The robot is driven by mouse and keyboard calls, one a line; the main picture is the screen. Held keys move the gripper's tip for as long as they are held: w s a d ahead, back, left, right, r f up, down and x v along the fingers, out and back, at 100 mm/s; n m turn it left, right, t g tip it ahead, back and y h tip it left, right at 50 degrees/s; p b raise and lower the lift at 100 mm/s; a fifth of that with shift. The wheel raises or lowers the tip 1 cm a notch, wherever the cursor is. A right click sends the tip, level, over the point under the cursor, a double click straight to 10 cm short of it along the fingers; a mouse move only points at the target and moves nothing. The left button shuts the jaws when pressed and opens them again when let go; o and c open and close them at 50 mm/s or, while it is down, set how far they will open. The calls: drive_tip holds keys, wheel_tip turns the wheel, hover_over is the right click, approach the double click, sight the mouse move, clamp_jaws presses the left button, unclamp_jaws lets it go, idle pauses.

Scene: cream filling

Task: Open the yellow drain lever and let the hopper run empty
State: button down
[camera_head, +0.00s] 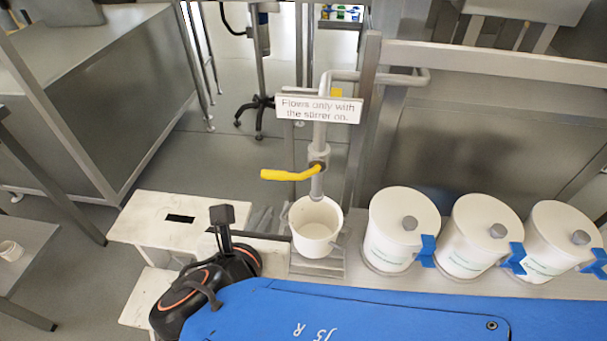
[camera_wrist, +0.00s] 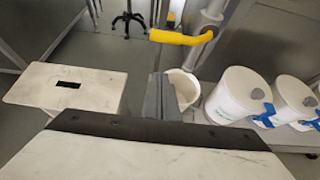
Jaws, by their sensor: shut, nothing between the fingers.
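The yellow drain lever (camera_head: 287,175) sits on a grey vertical pipe (camera_head: 320,135) and points left, crosswise to it. It also shows at the top of the wrist view (camera_wrist: 180,38). A white bucket (camera_head: 316,228) stands under the spout; no stream shows between them. My gripper (camera_head: 263,216) is shut and empty, low and left of the bucket, below and apart from the lever. Its grey fingers show in the wrist view (camera_wrist: 163,92), in front of the bucket (camera_wrist: 184,88). The hopper cannot be clearly made out.
A sign (camera_head: 318,109) on the pipe reads "Flows only with the stirrer on." Several lidded white tubs with blue clips stand right of the bucket, one nearest it (camera_head: 402,228). A white step stool (camera_head: 160,222) stands left.

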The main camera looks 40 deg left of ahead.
drive_tip(key=w+a, duration=0.3)
drive_tip(key=w, duration=0.2)
drive_tip(key=shift+a+r, duration=0.3)
drive_tip(key=shift+r, duration=0.1)
drive_tip(key=shift+s+r, duration=0.15)
